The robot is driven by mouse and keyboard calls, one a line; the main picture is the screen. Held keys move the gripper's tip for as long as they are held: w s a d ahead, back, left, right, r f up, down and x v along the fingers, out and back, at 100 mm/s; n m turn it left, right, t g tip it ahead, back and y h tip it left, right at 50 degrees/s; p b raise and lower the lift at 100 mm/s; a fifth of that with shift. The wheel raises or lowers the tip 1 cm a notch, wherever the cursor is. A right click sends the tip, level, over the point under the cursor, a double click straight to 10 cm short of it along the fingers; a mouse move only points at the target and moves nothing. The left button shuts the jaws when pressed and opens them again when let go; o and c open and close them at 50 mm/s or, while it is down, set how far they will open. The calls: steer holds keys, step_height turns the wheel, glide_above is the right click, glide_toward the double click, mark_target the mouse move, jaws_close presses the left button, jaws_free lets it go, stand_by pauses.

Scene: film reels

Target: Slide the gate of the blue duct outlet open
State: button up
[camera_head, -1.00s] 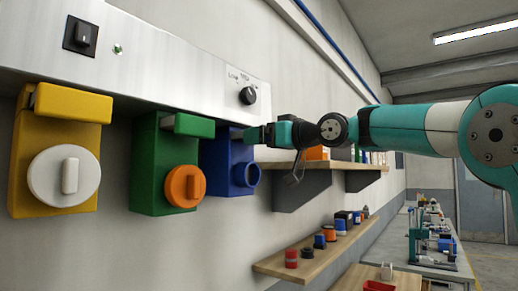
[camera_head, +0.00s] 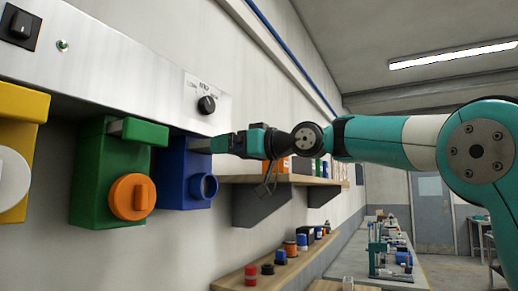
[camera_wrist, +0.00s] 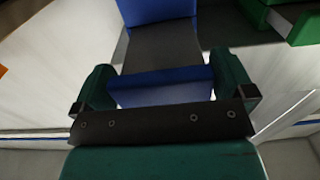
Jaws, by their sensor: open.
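In the wrist view, a blue bar (camera_wrist: 160,88), seemingly the gate's handle, lies between the two green fingers of my gripper (camera_wrist: 160,84). The fingers are spread, one on each side of the bar. The blue outlet's body (camera_wrist: 157,10) is beyond it. Whether the fingers touch the bar I cannot tell. How far the gate stands open is not clear.
A green outlet (camera_head: 90,180) with an orange knob (camera_head: 132,197) is left of the blue one. A yellow outlet (camera_head: 22,102) is at the left edge. A dial (camera_head: 207,104) is above. Wall shelves (camera_head: 245,179) run behind and below my arm.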

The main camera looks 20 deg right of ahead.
steer(key=b+v, duration=0.5)
steer(key=v, duration=1.2)
steer(key=shift+b, duration=0.35)
steer(key=s+a+f+m+g+h, duration=0.1)
steer(key=s+a+f+g+h, duration=0.15)
steer(key=a+f, duration=0.7)
steer(key=s+a+f+m+g+h, duration=0.1)
steer(key=a+f+g, duration=0.25)
steer(key=f, duration=1.25)
steer(key=s+f+n+g+h, duration=0.1)
steer(key=s+f+g+h, duration=0.3)
steer(key=s+f, duration=1.4)
steer(key=f+g, duration=0.1)
steer(key=g, duration=0.2)
steer(key=shift+s+d+f+g, duration=0.2)
steer(key=shift+s+g, duration=0.05)
steer(key=shift+g, duration=0.05)
